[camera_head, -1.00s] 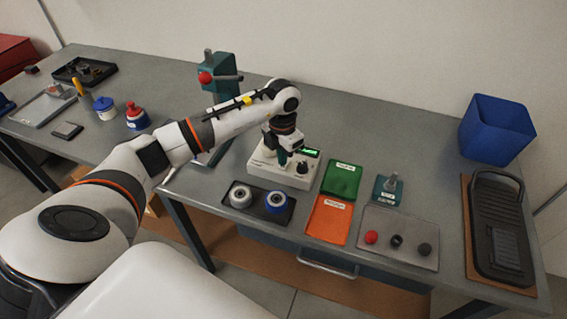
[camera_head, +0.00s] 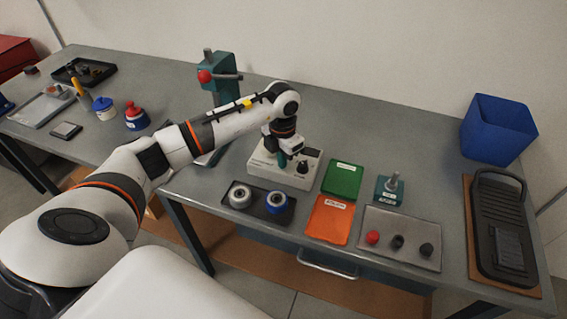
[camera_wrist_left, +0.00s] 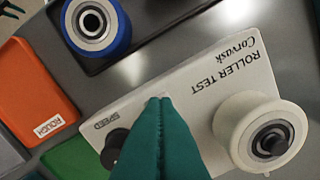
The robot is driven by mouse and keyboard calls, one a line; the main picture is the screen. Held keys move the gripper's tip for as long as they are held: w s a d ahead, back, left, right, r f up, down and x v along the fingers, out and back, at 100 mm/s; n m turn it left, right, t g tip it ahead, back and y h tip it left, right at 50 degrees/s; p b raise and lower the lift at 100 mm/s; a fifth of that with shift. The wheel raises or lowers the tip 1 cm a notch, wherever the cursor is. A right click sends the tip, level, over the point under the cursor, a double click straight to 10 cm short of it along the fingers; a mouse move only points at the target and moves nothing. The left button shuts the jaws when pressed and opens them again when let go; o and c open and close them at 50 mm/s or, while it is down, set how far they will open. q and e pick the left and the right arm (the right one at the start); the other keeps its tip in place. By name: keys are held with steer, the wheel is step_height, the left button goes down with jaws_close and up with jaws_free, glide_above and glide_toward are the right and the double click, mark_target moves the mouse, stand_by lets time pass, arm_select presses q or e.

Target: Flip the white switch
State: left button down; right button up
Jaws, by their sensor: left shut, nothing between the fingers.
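The white switch cannot be made out; the fingertips may hide it. It would be on the cream tester box (camera_head: 268,176) marked ROLLER TEST, which also shows in the left wrist view (camera_wrist_left: 195,75). My left gripper (camera_head: 282,163) points down at the top of this box, its teal fingers shut with nothing between them. In the left wrist view the fingertips (camera_wrist_left: 158,102) are over the box face, between the black SPEED knob (camera_wrist_left: 114,148) and a white roller (camera_wrist_left: 248,122). I cannot tell if they touch it. My right gripper is not in view.
A dark tray (camera_head: 260,208) with two rollers lies in front of the box. Green (camera_head: 342,181) and orange (camera_head: 329,221) trays lie to its right. A teal press (camera_head: 218,80) stands behind my left arm. A blue bin (camera_head: 497,130) stands far right.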

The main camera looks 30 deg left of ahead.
arm_select(q)
steer(key=shift+s, duration=0.1)
steer(key=shift+w+r+p, duration=0.2)
steer(key=shift+r+p, duration=0.55)
steer(key=shift+r, duration=0.05)
steer(key=shift+s+r+p, duration=0.1)
steer(key=shift+r+p, duration=1.35)
steer(key=shift+r, duration=1.1)
